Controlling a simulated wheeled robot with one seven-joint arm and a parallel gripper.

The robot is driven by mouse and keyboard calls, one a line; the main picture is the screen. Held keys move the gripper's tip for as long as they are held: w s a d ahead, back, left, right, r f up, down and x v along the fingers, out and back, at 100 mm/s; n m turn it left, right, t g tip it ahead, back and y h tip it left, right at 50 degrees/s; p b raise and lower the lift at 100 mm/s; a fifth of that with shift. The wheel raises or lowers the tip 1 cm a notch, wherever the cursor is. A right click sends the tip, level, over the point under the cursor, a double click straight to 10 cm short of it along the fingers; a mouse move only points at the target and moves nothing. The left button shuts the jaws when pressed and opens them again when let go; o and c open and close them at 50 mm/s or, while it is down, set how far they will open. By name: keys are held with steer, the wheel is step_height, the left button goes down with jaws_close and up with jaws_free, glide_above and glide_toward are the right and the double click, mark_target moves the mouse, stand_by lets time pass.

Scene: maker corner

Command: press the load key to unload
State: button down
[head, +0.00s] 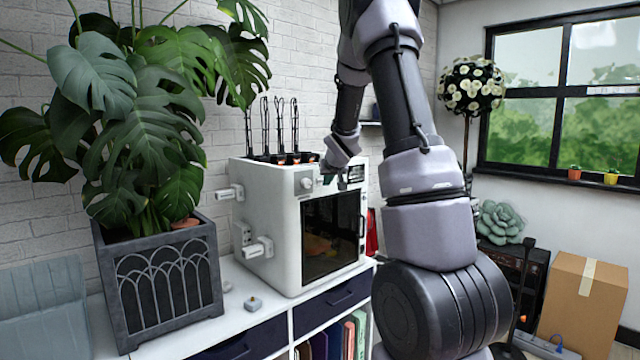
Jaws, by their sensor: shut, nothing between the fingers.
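A white boxy machine (270,210), like a 3D printer, stands on the white cabinet and has a dark glass front door (331,232). Its front has a round knob (306,183) at upper left and a small dark panel (357,174) at upper right. I cannot make out which key is the load key. My gripper (325,180) is shut and empty at the upper front of the machine, between the knob and the panel. Its fingertips are small and dark here, and I cannot tell whether they touch the front. My arm hides part of the area right of the machine.
A large potted plant (165,285) stands left of the machine. Spool-like fittings (259,248) stick out from the machine's left side, and thin black rods (280,125) rise from its top. A cardboard box (583,300) is at right.

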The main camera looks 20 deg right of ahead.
steer(key=shift+w, duration=0.1)
steer(key=shift+w+a, duration=0.15)
steer(key=shift+w, duration=0.15)
steer(key=shift+w+a, duration=0.1)
steer(key=shift+w, duration=0.25)
stand_by(0.6)
steer(key=shift+s, duration=0.15)
steer(key=shift+s+d, duration=0.25)
steer(key=shift+s, duration=0.35)
steer(key=shift+s+d, duration=0.3)
steer(key=shift+s, duration=0.5)
steer(key=shift+s+d, duration=0.25)
steer(key=shift+s, duration=0.5)
steer(key=shift+s+d, duration=0.3)
steer(key=shift+s, duration=0.5)
steer(key=shift+r, duration=0.1)
